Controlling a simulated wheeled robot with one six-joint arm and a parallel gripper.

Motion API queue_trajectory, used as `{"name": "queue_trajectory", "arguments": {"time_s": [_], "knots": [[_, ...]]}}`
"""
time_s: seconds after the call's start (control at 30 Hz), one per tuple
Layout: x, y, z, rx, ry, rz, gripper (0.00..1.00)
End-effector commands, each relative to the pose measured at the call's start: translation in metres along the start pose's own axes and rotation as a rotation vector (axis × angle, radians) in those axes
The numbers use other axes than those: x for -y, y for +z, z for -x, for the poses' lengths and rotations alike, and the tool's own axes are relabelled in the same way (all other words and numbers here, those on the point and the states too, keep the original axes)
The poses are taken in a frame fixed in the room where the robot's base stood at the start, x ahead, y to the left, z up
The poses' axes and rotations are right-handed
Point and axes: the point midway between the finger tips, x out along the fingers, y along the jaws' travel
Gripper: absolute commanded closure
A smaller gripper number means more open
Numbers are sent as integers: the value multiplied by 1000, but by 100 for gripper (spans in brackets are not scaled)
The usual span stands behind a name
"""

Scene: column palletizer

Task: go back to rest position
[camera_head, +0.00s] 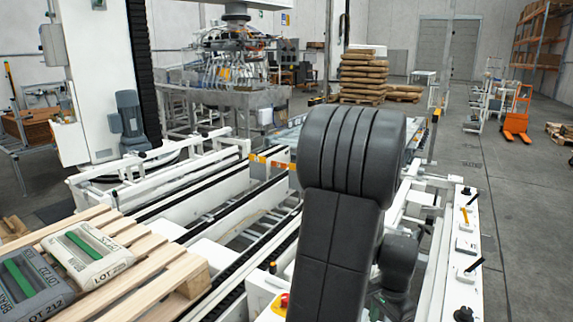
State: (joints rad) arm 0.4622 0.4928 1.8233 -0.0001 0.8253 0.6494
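My dark grey arm rises from the lower middle of the head view, with a thick rounded joint at its top. The arm hides part of the conveyor behind it. My gripper is not visible in this view, so its state and what it may hold do not show.
A wooden pallet (150,283) with a white bag (87,252) and a grey bag (30,283) stands at lower left. White conveyor frames (215,215) run beneath the arm. A white rail (463,255) with small levers lies at right. Stacked sacks (362,77) stand behind. Floor at right is open.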

Motion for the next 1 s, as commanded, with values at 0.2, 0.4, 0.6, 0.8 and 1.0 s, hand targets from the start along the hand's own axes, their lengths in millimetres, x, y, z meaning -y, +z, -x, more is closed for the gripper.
{"name": "queue_trajectory", "arguments": {"time_s": [0.2,0.4,0.6,0.8,1.0], "knots": [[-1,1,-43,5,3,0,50],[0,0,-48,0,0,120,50],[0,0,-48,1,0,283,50],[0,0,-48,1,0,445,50],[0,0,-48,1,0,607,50]]}}
